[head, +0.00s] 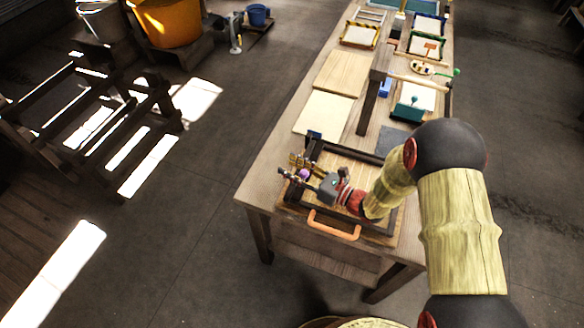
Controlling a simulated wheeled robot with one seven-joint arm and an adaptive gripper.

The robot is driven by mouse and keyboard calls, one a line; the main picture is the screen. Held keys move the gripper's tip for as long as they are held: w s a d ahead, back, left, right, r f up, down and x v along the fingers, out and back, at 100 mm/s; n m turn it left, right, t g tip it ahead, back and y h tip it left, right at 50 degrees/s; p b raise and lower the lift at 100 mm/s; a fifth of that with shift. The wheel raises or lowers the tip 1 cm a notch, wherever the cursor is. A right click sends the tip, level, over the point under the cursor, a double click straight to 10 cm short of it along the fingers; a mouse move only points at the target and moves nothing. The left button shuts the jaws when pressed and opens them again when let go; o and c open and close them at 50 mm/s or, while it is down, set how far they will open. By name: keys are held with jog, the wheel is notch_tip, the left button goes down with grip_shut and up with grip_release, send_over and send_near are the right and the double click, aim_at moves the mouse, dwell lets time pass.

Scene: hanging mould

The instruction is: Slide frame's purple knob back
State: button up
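The frame (324,226) is a dark rectangular one, lying on the near end of the long wooden table, with an orange handle (334,226) on its near side. A purple knob (304,174) shows at the frame's left part. My gripper (295,168) reaches in from the right, low over the frame, with its fingers pointing left. One finger shows on the far side of the knob and one on the near side. The knob appears between them, but I cannot tell whether the fingers touch it. My arm and gripper hide the frame's middle and part of its right side.
The long table (262,180) carries pale boards (323,114), a dark upright post (371,100), a teal-edged box (410,112) and several small frames farther back. A wooden rack (95,150) and an orange tub (168,22) stand left. The floor (215,140) between is clear.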

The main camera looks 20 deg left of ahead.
jog(key=c, duration=0.3)
grip_shut()
dwell(0.7)
